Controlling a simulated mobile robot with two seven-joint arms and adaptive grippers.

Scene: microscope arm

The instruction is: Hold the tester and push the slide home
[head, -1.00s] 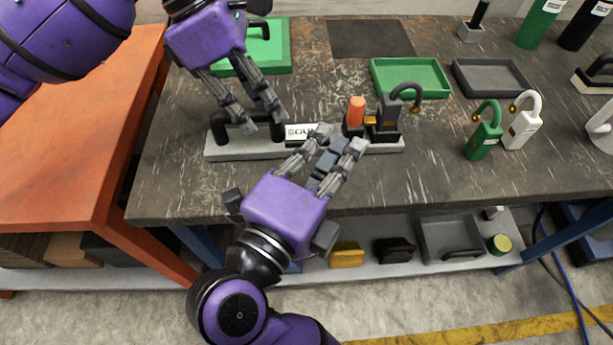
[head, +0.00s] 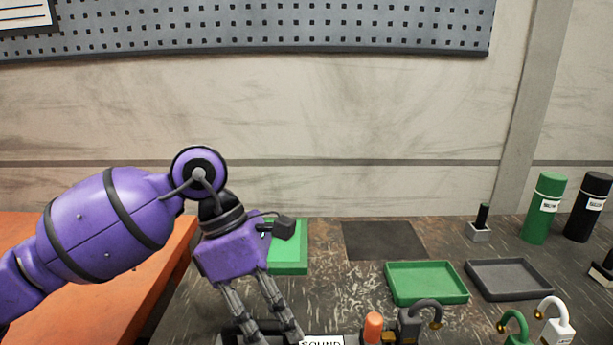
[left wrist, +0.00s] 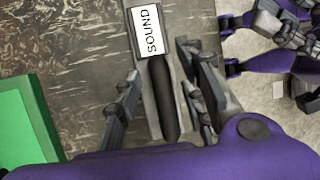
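The tester shows in the left wrist view as a pale grey base with a long black handle (left wrist: 164,100) and a white "SOUND" label (left wrist: 147,32). In the head view only its top edge shows at the bottom, with the label (head: 322,340) and an orange knob (head: 373,326). A dark padlock-shaped piece (head: 410,325) is beside the knob. My left gripper (head: 274,334) points down at the handle. Its fingers are apart, one on each side of the handle. My right gripper (left wrist: 285,38) is partly seen in the left wrist view; its finger gap is unclear. The slide is not clearly visible.
A green tray (head: 427,299) and a grey tray (head: 510,296) lie behind the tester. Green (head: 514,326) and white (head: 556,330) padlocks stand at the right. A dark mat (head: 383,240) and a green box (head: 290,268) are farther back. An orange table (head: 85,305) is left.

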